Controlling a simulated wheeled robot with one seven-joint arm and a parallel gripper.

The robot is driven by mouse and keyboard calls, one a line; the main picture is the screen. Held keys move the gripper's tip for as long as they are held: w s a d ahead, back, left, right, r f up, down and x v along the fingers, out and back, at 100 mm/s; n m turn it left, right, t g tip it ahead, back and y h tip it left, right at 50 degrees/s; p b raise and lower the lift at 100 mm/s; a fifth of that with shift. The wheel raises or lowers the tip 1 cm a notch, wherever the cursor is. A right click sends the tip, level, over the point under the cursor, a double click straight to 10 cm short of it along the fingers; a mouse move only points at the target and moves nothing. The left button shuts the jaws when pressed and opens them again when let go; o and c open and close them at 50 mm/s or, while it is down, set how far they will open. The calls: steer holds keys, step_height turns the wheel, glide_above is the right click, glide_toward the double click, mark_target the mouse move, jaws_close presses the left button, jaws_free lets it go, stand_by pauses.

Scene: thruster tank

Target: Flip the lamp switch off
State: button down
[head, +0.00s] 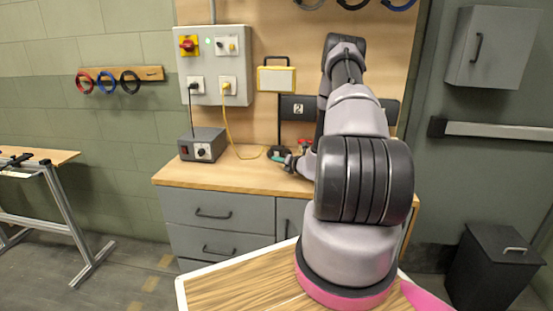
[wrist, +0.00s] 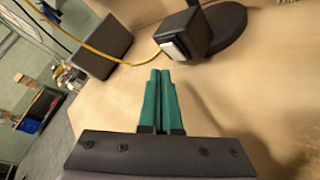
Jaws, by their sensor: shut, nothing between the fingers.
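In the wrist view a black switch box (wrist: 190,36) with a pale rocker (wrist: 173,48) on its face sits beside a dark round base (wrist: 226,28), which looks like the lamp's foot. A yellow cable (wrist: 130,62) runs to the box. My gripper (wrist: 160,72) is shut and empty, its teal fingers side by side. The tips point toward the rocker with a small gap seen between them in the picture. I cannot tell which way the rocker is tilted. In the head view my gripper (head: 273,153) is low over the workbench (head: 195,174); my arm hides much of the area behind it.
A wall panel (head: 213,66) with a red knob and plugged cables hangs above. The front bench top is clear.

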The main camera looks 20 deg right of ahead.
steer(key=shift+s+a+r, duration=0.2)
steer(key=shift+s+a, duration=0.45)
steer(key=shift+s, duration=0.25)
steer(key=shift+s+a+r, duration=0.15)
steer(key=shift+s+a, duration=0.45)
steer(key=shift+s, duration=0.3)
steer(key=shift+r, duration=0.1)
steer(key=a+r+n+g+y, duration=0.1)
steer(key=a+r+n+y, duration=0.2)
steer(key=a+r+n, duration=0.4)
steer(key=a+r+n+g+y, duration=0.25)
steer(key=a+r+y, duration=0.2)
steer(key=r, duration=0.55)
steer(key=s+a+r+n+g, duration=0.5)
steer(key=s+a+r+n, duration=0.5)
steer(key=s+r+n, duration=0.15)
steer(key=s+a+r+n+g+h, duration=0.3)
steer(key=s+r+n, duration=0.4)
steer(key=s, duration=0.4)
steer(key=s+d+r+n+t+h, duration=0.2)
steer(key=s+d+r+n, duration=0.1)
steer(key=s+n, duration=0.2)
steer(key=s+d+r+n+t+h, duration=0.2)
steer(key=s+d+r+n+h, duration=0.1)
steer(key=s, duration=0.4)
steer(key=shift+d+n+h, duration=0.2)
steer(key=shift+n+h, duration=0.15)
steer(key=shift+n, duration=0.55)
